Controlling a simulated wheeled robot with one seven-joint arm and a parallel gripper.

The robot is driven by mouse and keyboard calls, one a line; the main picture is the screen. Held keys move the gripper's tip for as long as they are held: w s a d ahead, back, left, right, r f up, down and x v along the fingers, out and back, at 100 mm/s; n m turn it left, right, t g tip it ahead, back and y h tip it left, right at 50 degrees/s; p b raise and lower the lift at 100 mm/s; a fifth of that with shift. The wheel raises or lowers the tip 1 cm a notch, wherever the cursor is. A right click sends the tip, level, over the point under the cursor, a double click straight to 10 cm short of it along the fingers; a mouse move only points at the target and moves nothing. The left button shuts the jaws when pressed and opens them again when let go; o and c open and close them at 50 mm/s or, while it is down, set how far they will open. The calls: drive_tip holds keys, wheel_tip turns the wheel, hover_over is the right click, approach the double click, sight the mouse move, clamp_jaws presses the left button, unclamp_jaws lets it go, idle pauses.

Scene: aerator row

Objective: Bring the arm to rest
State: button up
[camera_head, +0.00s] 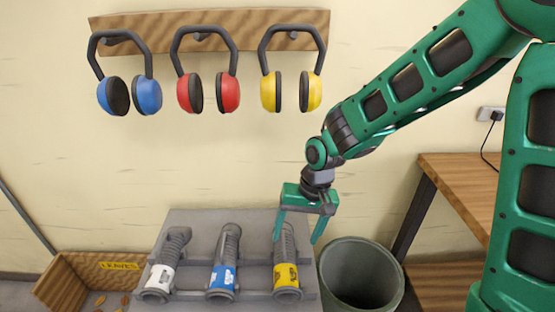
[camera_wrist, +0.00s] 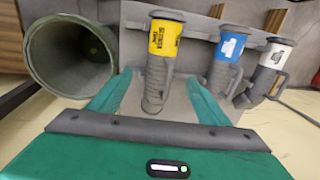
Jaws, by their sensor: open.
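My gripper (camera_head: 299,226) is green, hangs downward and is open, with a finger on each side of the upper part of the yellow-banded grey tube (camera_head: 286,274) in the head view. In the wrist view the open gripper (camera_wrist: 155,95) shows both fingers apart, with the yellow-banded tube (camera_wrist: 160,70) seen between them. I cannot tell whether the fingers touch it. The tube lies tilted on the grey rack (camera_head: 195,218). My arm reaches down from the upper right.
A blue-banded tube (camera_head: 224,265) and a white-banded tube (camera_head: 165,265) lie left on the rack. A grey-green bin (camera_head: 335,262) stands right of it, near a wooden table (camera_head: 465,175). A leaves box (camera_head: 70,275) is at left. Blue, red and yellow earmuffs (camera_head: 310,92) hang above.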

drive_tip(key=s+d+r+m+h, duration=0.15)
drive_tip(key=d+r, duration=0.25)
drive_tip(key=d, duration=0.6)
drive_tip(key=s+d+r+m+h, duration=0.1)
drive_tip(key=s+d+r, duration=0.25)
drive_tip(key=d, duration=0.65)
drive_tip(key=s+d+r+m, duration=0.1)
drive_tip(key=s+d+r, duration=0.1)
drive_tip(key=s+d, duration=0.4)
drive_tip(key=s+d+r+m, duration=0.2)
drive_tip(key=s+d, duration=0.4)
drive_tip(key=s, duration=0.4)
drive_tip(key=shift+d+r, duration=0.25)
drive_tip(key=shift+r, duration=0.55)
drive_tip(key=shift+w+m+y, duration=0.1)
drive_tip(key=shift+m+y, duration=0.15)
drive_tip(key=shift+w+f, duration=0.25)
drive_tip(key=shift+w, duration=0.35)
drive_tip(key=shift+c, duration=0.4)
